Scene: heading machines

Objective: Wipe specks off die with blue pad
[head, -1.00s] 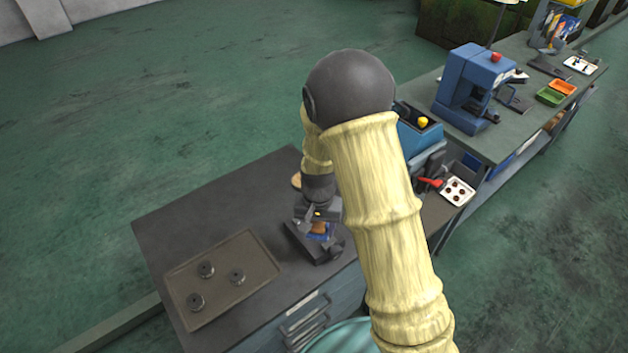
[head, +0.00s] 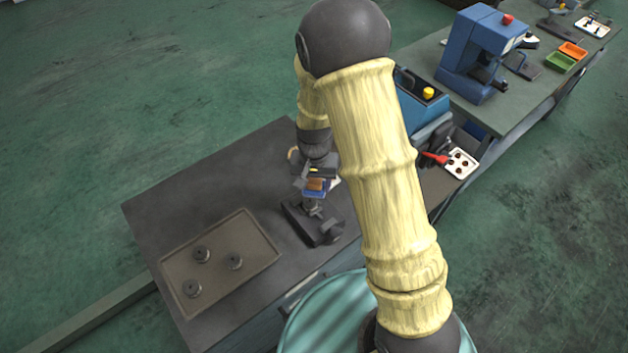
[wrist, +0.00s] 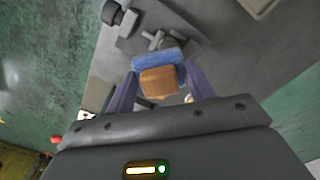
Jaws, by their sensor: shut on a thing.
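My gripper (head: 314,184) is shut on a blue pad with an orange-brown grip block. In the wrist view the two fingers stand either side of the block, and the blue pad (wrist: 158,56) lies beyond it. In the head view the pad (head: 313,194) hangs over a dark fixture (head: 316,229) on the bench. A small grey cylindrical part, probably the die (head: 311,207), shows just under the pad, partly hidden by it. I cannot tell whether pad and part touch. Specks are too small to make out.
A brown tray (head: 262,258) with several dark round dies lies on the bench, left of the fixture. The far left of the bench top (head: 200,196) is clear. A blue machine (head: 424,106), a red-handled tool (head: 434,158) and a white spotted tray (head: 463,164) stand to the right.

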